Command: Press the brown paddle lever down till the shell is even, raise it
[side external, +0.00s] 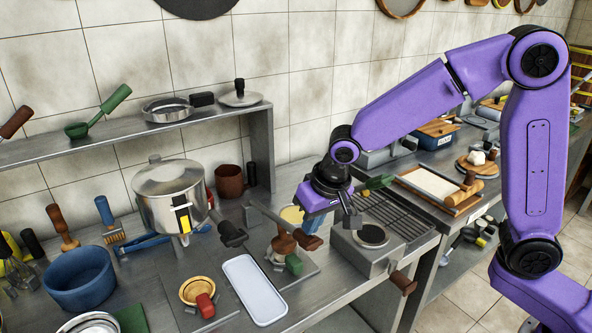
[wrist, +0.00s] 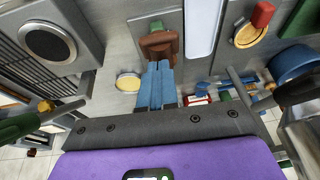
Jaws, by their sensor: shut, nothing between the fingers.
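The brown paddle lever (side external: 312,242) is on a small press near the front middle of the counter in the side external view. It also shows in the wrist view (wrist: 158,44), just beyond my fingertips. A pale yellow disc (wrist: 128,82), perhaps the shell, lies beside the fingers. Its levelness cannot be told.
A burner box (side external: 366,246) with a brown handle stands to the right of the press. A white tray (side external: 253,288) and a round wooden mould with a red handle (side external: 205,304) lie to the left. A steel pot-like dispenser (side external: 170,190) stands behind them.

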